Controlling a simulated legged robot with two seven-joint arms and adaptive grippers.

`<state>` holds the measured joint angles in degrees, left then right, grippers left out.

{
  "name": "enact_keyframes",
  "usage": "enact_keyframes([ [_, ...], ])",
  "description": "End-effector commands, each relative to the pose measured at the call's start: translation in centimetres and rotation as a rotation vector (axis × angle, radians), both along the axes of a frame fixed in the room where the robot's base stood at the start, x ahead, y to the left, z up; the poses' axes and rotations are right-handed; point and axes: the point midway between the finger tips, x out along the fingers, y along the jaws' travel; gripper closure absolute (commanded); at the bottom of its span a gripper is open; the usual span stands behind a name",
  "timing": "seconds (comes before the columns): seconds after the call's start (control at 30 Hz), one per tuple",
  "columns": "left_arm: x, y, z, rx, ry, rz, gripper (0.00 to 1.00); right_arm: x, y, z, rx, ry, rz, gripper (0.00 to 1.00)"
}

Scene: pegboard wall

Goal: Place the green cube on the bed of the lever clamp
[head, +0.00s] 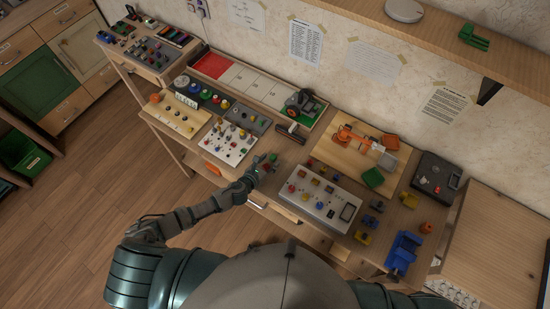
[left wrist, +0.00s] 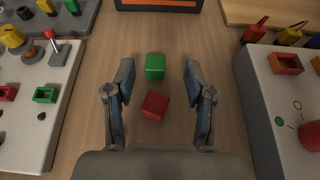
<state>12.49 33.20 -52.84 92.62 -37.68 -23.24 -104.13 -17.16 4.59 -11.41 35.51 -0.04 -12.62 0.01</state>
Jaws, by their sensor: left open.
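The small green cube (left wrist: 155,67) lies on the wooden table top in the left wrist view, between and slightly ahead of my left fingertips. A red cube (left wrist: 155,105) lies closer, between the fingers. My left gripper (left wrist: 158,80) is open, with a finger on each side of the cubes and a visible gap to both. In the head view my left gripper (head: 264,167) is over the strip between two panels. An orange device with a lever (head: 352,137), seemingly the lever clamp, is mounted on a pale wooden board (head: 328,153); its bed is too small to make out.
A white control panel (head: 232,152) stands left of my gripper, and a grey one (head: 300,197) stands right. A dark tray (head: 291,131) lies behind. A larger green block (head: 373,178) is at the board's front edge, and a black case (head: 436,177) stands farther right.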

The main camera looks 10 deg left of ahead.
Motion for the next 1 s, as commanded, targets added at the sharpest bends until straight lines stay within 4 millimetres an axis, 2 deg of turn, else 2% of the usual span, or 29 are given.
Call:
enact_keyframes([
  [0.23, 3.1, -1.3, -1.7, -0.004, 0.0, 0.002, 0.46, -0.1, 0.0, -0.6, 0.001, 0.002, -0.001, 0.6],
  [0.53, 3.6, -1.8, -1.8, 0.002, 0.0, 0.0, 0.46, -0.1, 0.5, -0.6, 0.006, 0.001, -0.001, 0.6],
  [0.57, 3.6, -1.8, -1.8, 0.002, 0.0, 0.0, 0.51, -0.1, 0.5, -0.6, 0.006, 0.001, -0.001, 0.6],
  [0.7, 3.6, -1.9, -1.8, 0.002, 0.0, -0.001, 0.85, -0.1, 0.4, -0.6, 0.005, 0.001, -0.001, 0.6],
  [0.73, 3.6, -1.8, -1.8, 0.001, 0.001, 0.0, 0.9, -0.1, 0.4, -0.6, 0.004, 0.001, -0.001, 0.6],
  [1.0, 3.6, -1.6, -1.8, 0.0, 0.0, 0.0, 0.94, -0.1, -0.5, -0.6, -0.006, 0.001, 0.003, 0.6],
])
